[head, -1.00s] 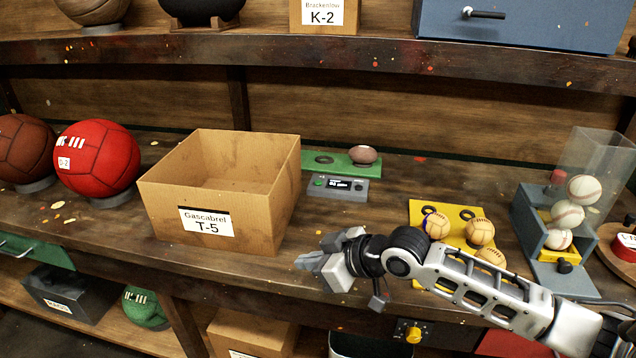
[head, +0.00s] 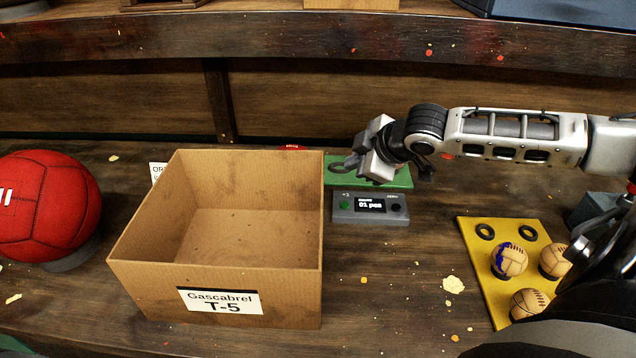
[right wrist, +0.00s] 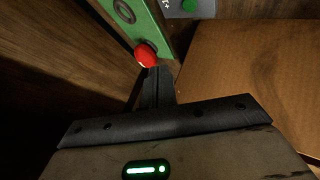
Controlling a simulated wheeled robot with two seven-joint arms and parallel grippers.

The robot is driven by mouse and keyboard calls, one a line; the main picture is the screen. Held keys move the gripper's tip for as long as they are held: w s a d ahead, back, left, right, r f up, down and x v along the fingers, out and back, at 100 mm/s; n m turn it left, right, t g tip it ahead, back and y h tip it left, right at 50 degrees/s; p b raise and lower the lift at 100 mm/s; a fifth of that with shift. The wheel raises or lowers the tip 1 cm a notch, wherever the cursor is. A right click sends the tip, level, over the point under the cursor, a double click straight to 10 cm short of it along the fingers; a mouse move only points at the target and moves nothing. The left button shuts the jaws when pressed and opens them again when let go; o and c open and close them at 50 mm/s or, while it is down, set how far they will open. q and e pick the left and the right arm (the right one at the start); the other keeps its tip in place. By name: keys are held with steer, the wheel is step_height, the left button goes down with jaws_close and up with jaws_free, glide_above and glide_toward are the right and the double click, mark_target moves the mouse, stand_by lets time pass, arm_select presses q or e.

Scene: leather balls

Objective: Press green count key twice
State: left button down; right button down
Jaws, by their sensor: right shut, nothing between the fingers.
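The grey counter box (head: 371,221) stands on the shelf right of the cardboard box. Its green key (head: 345,205) is at its left end, under a "+1" mark. Its small display (head: 370,205) seems to read "01". A dark key (head: 396,207) is at its right end. My right gripper (head: 357,168) is shut and empty, just behind the counter box and over the green board, apart from the green key. In the right wrist view its fingers (right wrist: 157,75) point toward a red ball, and the green key (right wrist: 190,4) shows at the top edge. My left gripper is out of view.
The open cardboard box (head: 315,285) labelled T-5 stands close left of the counter box. The green board (head: 400,178) lies behind it. A red ball (right wrist: 146,54) shows by the fingers. A yellow board (head: 475,240) with stitched balls is at right. The shelf front is clear.

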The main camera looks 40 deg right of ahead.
mark_target(345, 204)
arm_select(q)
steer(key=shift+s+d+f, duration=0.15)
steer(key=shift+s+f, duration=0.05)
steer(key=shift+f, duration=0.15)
arm_select(e)
steer(key=shift+w, duration=0.3)
